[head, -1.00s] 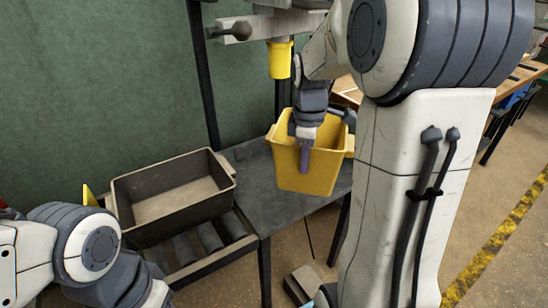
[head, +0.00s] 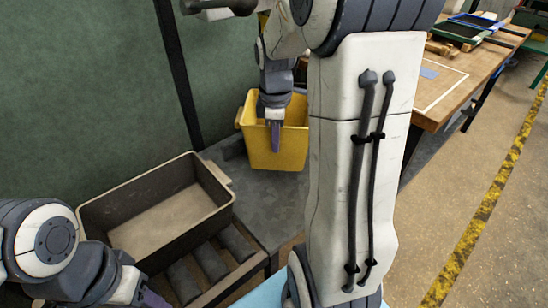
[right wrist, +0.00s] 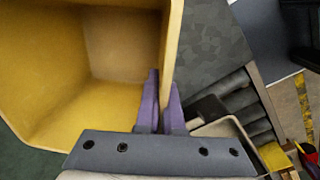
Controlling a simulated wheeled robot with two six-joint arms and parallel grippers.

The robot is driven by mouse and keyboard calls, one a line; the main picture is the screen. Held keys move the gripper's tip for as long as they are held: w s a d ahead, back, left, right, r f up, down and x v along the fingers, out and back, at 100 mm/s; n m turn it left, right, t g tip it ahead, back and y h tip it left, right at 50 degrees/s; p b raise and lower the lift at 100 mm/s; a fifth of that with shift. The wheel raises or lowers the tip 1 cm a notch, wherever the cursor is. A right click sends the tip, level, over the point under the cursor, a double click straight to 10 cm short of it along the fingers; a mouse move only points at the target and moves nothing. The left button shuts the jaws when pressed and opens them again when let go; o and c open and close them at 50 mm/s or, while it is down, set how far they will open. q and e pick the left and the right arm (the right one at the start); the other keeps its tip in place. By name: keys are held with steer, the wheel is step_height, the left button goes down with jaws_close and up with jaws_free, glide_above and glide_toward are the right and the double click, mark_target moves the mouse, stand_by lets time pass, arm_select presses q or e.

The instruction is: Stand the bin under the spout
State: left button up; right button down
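The yellow bin (head: 291,150) is upright over the dark grey table (head: 243,185); I cannot tell whether its base touches it. My right gripper (head: 276,140) points down at the bin's near wall. In the right wrist view its purple fingers (right wrist: 161,88) straddle the wall of the bin (right wrist: 110,45), one inside and one outside. The bin looks empty there. A bit of yellow, likely the spout (head: 263,20), shows above the bin, mostly hidden by my right arm. My left gripper (head: 152,299) is at the bottom edge, its fingers mostly cut off.
A dark open crate (head: 217,216) with a pale floor sits on a roller stand (head: 185,275), left of the bin. A wooden workbench (head: 455,85) stands at the right, with a yellow floor line (head: 480,220) beyond. Grey table top is bare between crate and bin.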

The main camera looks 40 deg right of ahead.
steer(key=shift+a+f+b, duration=0.1)
steer(key=shift+f+b, duration=0.65)
steer(key=shift+f, duration=1.6)
steer(key=c, duration=1.1)
jaws_free()
steer(key=shift+s+f, duration=0.1)
steer(key=shift+f, duration=0.05)
steer(key=shift+o, duration=0.2)
step_height(320, 180, up, 12)
steer(key=p, duration=0.4)
steer(key=shift+s+a, duration=0.25)
steer(key=shift+s, duration=0.05)
